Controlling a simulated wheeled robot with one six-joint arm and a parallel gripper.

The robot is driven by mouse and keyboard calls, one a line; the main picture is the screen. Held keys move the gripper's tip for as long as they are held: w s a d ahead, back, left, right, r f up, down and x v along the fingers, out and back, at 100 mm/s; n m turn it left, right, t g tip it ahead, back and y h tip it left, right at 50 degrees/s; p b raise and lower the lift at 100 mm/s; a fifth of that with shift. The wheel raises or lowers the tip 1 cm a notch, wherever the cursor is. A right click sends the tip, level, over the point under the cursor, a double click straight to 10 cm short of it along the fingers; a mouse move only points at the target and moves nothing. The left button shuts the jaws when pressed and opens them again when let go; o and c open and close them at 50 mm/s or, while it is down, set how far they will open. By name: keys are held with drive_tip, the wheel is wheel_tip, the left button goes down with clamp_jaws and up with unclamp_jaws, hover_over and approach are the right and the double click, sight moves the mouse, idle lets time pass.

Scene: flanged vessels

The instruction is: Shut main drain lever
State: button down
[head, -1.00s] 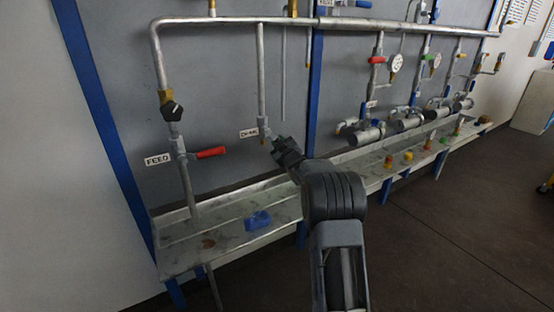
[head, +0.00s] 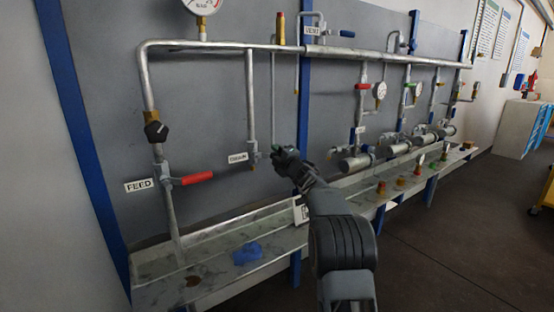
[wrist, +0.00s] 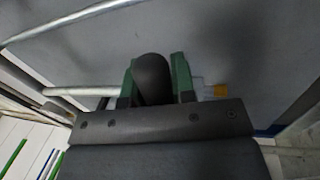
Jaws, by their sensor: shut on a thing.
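The drain valve (head: 254,155) sits at the foot of a thin vertical pipe, beside the DRAIN label (head: 238,157), in the head view. My gripper (head: 281,151) is just right of this valve. In the wrist view, a dark, rounded lever handle (wrist: 152,75) stands between the green fingers of my gripper (wrist: 154,80), which is shut on it. In the head view the gripper hides the handle, so its exact angle cannot be told.
The red FEED lever (head: 193,179) and a black knob (head: 156,131) are to the left. A grey trough (head: 215,262) with a blue cloth (head: 247,253) runs below. Gauges, valves and grey cylinders (head: 357,163) line the wall to the right.

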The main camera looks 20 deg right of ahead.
drive_tip(key=shift+r+n, duration=0.4)
drive_tip(key=shift+n, duration=0.3)
drive_tip(key=shift+r, duration=0.1)
drive_tip(key=c, duration=0.9)
unclamp_jaws()
drive_tip(key=shift+c, duration=0.2)
drive_tip(key=b+v, duration=0.1)
drive_tip(key=v, duration=1.2)
drive_tip(key=shift+s+d+f, duration=0.15)
drive_tip(key=shift+s+f, duration=0.05)
drive_tip(key=shift+s, duration=0.15)
